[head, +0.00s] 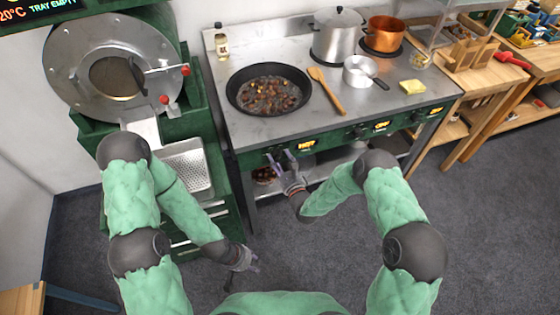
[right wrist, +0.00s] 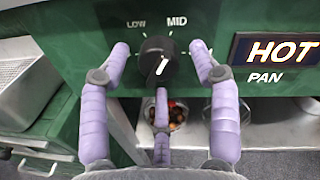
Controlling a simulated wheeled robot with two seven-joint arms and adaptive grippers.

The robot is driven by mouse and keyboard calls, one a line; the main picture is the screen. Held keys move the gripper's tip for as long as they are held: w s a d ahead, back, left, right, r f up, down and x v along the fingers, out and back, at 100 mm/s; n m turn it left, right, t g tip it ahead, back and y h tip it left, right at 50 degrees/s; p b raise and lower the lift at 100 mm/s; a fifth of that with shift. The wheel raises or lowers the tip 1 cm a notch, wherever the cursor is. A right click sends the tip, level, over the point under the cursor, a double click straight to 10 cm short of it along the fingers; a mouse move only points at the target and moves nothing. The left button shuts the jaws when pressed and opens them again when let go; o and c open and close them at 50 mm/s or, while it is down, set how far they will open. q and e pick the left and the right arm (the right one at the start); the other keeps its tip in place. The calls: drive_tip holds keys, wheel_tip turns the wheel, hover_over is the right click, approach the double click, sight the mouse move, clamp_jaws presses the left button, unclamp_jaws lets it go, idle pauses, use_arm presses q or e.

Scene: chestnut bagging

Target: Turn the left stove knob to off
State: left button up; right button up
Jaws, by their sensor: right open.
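The left stove knob (right wrist: 160,62) is a black dial on the green stove front, with LOW and MID printed around its top and a short white mark on its face. The display beside it reads HOT (right wrist: 278,50), with PAN below. My right gripper (right wrist: 159,48) is open, its purple fingers on either side of the knob with visible gaps; a third finger hangs below it. In the head view my right gripper (head: 281,160) is at the stove front, covering part of the knob. My left gripper (head: 252,262) is low over the floor, away from the stove; its fingers are too small to judge.
A pan of chestnuts (head: 268,90) sits on the stovetop above the knob, beside a wooden spoon (head: 327,91). More dials and displays (head: 381,126) run right along the front. A green machine (head: 115,75) with a perforated tray (head: 186,167) stands left. Grey floor is clear in front.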

drive_tip(key=c, duration=1.1)
drive_tip(key=shift+f, duration=0.1)
drive_tip(key=shift+c, duration=0.2)
drive_tip(key=n+h+b, duration=0.1)
drive_tip(key=n+b, duration=0.1)
drive_tip(key=n, duration=0.5)
drive_tip(key=n+b, duration=0.2)
drive_tip(key=n, duration=0.6)
drive_tip(key=n+h+b, duration=0.1)
drive_tip(key=n+b, duration=0.1)
drive_tip(key=n, duration=0.5)
drive_tip(key=shift+r+h+b, duration=0.3)
drive_tip(key=shift+r, duration=0.05)
drive_tip(key=shift+r+n, duration=0.1)
drive_tip(key=shift+n, duration=0.2)
drive_tip(key=o, duration=1.1)
drive_tip(key=shift+o, duration=0.2)
